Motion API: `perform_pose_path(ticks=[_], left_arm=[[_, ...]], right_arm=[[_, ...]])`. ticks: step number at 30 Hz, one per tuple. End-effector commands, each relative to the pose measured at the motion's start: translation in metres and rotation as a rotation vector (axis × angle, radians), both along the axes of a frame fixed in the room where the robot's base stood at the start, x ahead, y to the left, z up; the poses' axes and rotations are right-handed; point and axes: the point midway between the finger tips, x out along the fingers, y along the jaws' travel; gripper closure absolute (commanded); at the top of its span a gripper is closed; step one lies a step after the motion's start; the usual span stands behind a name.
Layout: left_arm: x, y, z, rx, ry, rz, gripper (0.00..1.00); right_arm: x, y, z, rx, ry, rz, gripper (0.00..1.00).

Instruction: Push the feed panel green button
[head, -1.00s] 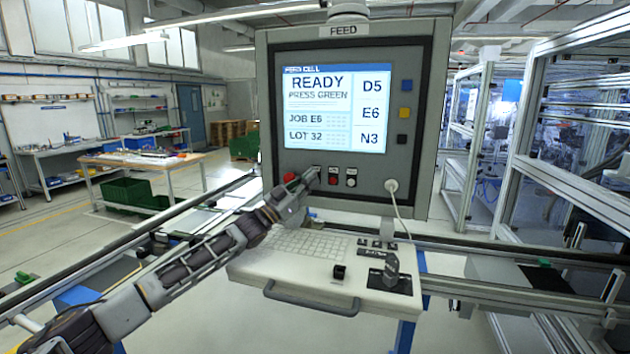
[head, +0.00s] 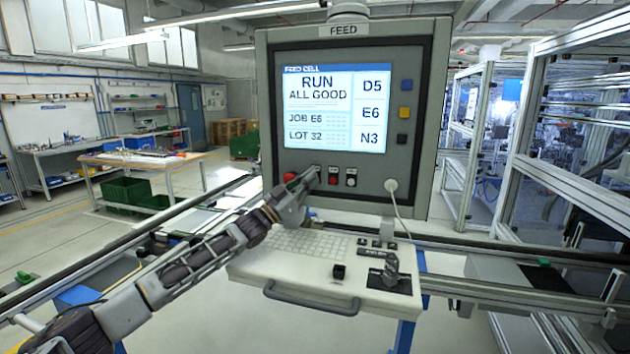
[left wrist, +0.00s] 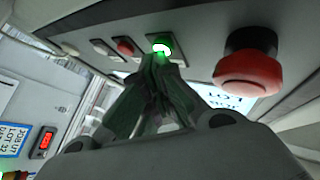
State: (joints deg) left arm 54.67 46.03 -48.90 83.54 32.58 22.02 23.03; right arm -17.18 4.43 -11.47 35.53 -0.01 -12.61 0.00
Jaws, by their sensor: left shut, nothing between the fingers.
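The feed panel (head: 424,120) stands upright ahead of me, its screen (head: 332,110) reading RUN, ALL GOOD. In the left wrist view the green button (left wrist: 161,45) is lit. My left gripper (head: 312,176) is shut and empty, its fingertips right at the green button. The left wrist view shows the shut fingertips (left wrist: 160,62) just below the button's face; I cannot tell whether they still touch it. In the head view the gripper hides the button. My right gripper is not in view.
A red mushroom button (head: 290,177) is left of the gripper and large in the left wrist view (left wrist: 249,75). A red button (head: 332,178) and a white button (head: 351,181) lie to the right. A keyboard shelf (head: 310,265) juts out below; a cable (head: 399,212) hangs at right.

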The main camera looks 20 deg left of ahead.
Motion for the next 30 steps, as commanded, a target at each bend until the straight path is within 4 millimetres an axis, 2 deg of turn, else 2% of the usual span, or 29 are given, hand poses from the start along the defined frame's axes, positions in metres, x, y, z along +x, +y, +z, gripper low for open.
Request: perform_pose_path(ticks=[10,25,30], left_arm=[[-0.012,0.001,-0.001,-0.001,0.001,0.0,1.0],[-0.016,0.0,-0.001,0.001,0.001,0.0,1.0],[-0.022,0.001,-0.001,-0.001,0.001,0.0,1.0]], right_arm=[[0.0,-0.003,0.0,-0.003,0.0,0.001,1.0],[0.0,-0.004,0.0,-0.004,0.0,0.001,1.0],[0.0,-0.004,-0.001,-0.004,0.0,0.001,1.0]])
